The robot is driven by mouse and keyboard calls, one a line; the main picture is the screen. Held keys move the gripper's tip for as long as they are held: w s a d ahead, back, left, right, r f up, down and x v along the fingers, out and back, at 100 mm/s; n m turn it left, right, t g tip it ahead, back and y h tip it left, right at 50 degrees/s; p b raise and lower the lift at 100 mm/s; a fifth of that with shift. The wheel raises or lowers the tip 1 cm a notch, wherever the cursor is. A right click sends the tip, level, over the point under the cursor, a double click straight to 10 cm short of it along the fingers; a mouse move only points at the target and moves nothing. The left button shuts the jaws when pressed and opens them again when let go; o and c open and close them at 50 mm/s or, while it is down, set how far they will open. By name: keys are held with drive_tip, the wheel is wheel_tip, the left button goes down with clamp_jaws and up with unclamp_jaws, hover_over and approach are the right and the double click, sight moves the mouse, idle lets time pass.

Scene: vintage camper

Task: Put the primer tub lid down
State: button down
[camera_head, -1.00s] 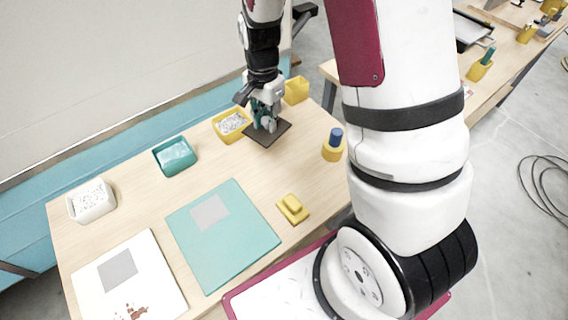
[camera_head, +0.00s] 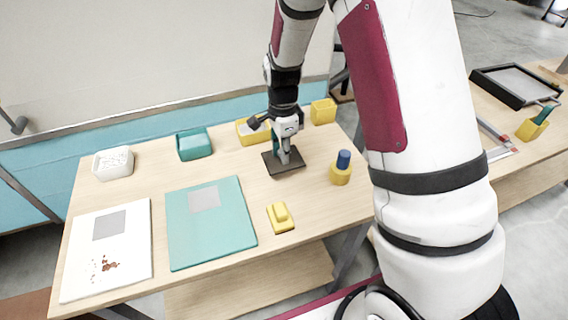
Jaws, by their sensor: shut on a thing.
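The primer tub lid (camera_head: 272,168) appears to be the dark square plate over the back right of the wooden table (camera_head: 165,165). My gripper (camera_head: 284,158) points down onto its middle and is shut on it. The grip point is small, and the fingers partly hide it. The lid looks level and at or close above the tabletop; I cannot tell whether it touches. A yellow tub (camera_head: 246,140) with pale contents stands just behind and left of it, partly hidden by my gripper.
A yellow holder with a blue top (camera_head: 341,174) stands right of the lid, a yellow box (camera_head: 323,112) behind it. A teal tub (camera_head: 194,146) and a white tub (camera_head: 113,166) stand left. A teal board (camera_head: 210,238), a white board (camera_head: 130,240) and a yellow block (camera_head: 280,218) lie in front.

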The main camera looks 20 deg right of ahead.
drive_tip(key=shift+f, duration=2.1)
drive_tip(key=shift+f, duration=0.15)
drive_tip(key=c, duration=1.4)
unclamp_jaws()
drive_tip(key=shift+o, duration=0.2)
